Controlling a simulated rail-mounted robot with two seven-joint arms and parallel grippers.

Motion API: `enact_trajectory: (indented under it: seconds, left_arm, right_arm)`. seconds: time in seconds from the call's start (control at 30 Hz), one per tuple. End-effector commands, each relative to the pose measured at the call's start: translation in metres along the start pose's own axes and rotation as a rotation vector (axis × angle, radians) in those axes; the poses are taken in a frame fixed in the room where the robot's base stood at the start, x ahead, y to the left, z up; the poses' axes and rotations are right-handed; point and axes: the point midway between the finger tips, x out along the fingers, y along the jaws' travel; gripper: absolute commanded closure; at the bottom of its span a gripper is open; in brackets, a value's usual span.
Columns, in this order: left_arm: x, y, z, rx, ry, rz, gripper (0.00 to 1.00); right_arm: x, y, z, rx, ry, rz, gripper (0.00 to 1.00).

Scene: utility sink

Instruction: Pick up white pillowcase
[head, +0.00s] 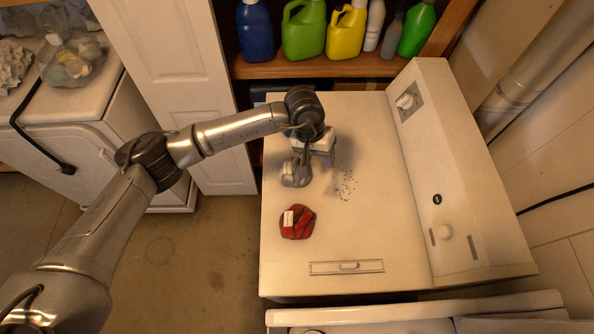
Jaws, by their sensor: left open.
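My left gripper (298,172) hangs over the upper left part of a white machine's top (375,225). Its jaws are open, with nothing clearly seen between them. A red folded or crumpled item (298,222) with a small white patch lies on the top just below the gripper in the picture, apart from it. I cannot make out a thing that is surely the white pillowcase. A white, bumpy, crumpled thing (12,66) lies on another white appliance at the far left, well away from the gripper. My right gripper is not in view.
Blue (255,32), green (303,30) and yellow (346,32) jugs and other bottles stand on a wooden shelf (300,69) behind. A raised control panel (450,180) bounds the machine's right side. A clear bag (72,60) sits at left. The top's middle is free except dark specks.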

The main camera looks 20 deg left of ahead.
Motion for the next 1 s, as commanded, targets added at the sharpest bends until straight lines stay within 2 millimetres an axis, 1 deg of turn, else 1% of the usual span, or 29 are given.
enact_trajectory:
  seconds: [0.03,0.1,0.17,0.23,0.33,0.4,0.6,0.7,0.8,1.0]
  left_arm:
    - [-0.008,-0.015,-0.009,0.026,0.014,-0.078,0.45]
    - [-0.017,-0.031,-0.016,0.055,0.019,-0.163,0.45]
    - [-0.021,-0.041,-0.020,0.071,0.020,-0.214,0.45]
    - [-0.021,-0.049,-0.022,0.082,0.018,-0.254,0.45]
    - [-0.010,-0.058,-0.025,0.089,0.016,-0.279,0.45]
    - [0.002,-0.062,-0.025,0.090,0.015,-0.282,0.45]
    - [0.033,-0.070,-0.026,0.089,0.017,-0.279,0.45]
    - [0.044,-0.072,-0.026,0.090,0.016,-0.278,0.45]
    - [0.050,-0.074,-0.026,0.089,0.018,-0.278,0.45]
    - [0.055,-0.075,-0.027,0.089,0.018,-0.278,0.45]
  right_arm:
    - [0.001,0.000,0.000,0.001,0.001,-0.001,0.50]
    - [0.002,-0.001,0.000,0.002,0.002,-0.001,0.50]
    - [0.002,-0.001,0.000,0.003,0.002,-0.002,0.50]
    - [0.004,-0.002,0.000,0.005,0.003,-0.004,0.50]
    - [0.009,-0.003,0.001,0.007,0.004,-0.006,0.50]
    - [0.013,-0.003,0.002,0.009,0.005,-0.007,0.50]
    - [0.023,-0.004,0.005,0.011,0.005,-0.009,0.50]
    - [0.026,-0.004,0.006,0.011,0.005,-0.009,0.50]
    - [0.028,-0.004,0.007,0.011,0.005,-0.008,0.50]
    - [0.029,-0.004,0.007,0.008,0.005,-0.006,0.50]
